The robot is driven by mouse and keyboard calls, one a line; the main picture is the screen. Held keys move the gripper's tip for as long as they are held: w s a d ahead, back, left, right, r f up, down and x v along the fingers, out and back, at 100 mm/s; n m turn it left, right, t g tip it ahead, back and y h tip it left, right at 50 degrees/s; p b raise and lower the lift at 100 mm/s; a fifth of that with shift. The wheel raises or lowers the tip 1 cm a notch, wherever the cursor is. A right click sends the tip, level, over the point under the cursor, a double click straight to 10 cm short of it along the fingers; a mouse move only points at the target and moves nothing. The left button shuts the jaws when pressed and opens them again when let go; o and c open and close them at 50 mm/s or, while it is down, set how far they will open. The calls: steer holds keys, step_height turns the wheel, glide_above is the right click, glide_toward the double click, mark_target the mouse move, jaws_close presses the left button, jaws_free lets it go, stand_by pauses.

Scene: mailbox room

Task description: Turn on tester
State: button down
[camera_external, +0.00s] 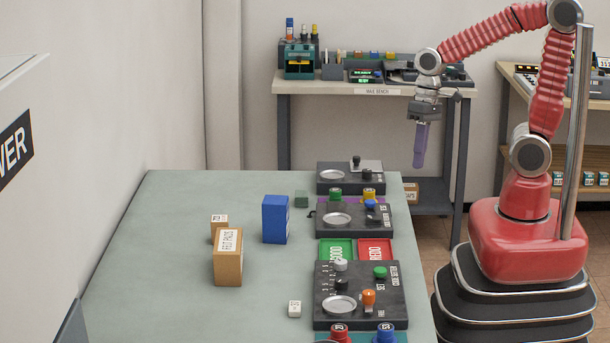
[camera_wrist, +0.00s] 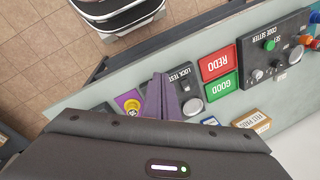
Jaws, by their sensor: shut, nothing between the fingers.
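My gripper (camera_external: 419,160) has purple fingers, shut together and empty, pointing down. In the external view it hangs above and beyond the table's right edge, apart from the tester. My fingers also show in the wrist view (camera_wrist: 160,95).
Green GOOD (camera_external: 337,250) and red REDO (camera_external: 376,250) trays lie beside the tester. A CODE SETTER box (camera_external: 327,318) is nearer the camera. Another dark box (camera_external: 327,186) is behind. Green (camera_external: 335,195) and yellow (camera_external: 369,194) knobs stand by the tester. The left tabletop holds several boxes.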

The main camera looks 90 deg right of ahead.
steer(key=f+m+y, duration=0.1)
steer(key=f+m, duration=0.1)
steer(key=m+y, duration=0.6)
steer(key=m, duration=0.9)
glide_above(374, 218)
steer(key=s+d, duration=0.2)
steer(key=s, duration=0.1)
steer(key=shift+w+a+r+m+t, duration=0.15)
steer(key=shift+a+r+m+t, duration=0.15)
steer(key=shift+m, duration=0.2)
steer(key=shift+f, duration=0.2)
steer(key=shift+w+f, duration=0.45)
steer(key=shift+f, duration=0.9)
steer(key=shift+w+f, duration=0.45)
steer(key=shift+f, duration=0.9)
steer(key=shift+w+f, duration=0.45)
steer(key=shift+f, duration=0.9)
steer(key=shift+w+f, duration=0.2)
steer(key=shift+f, duration=0.45)
steer(key=shift+r, duration=0.15)
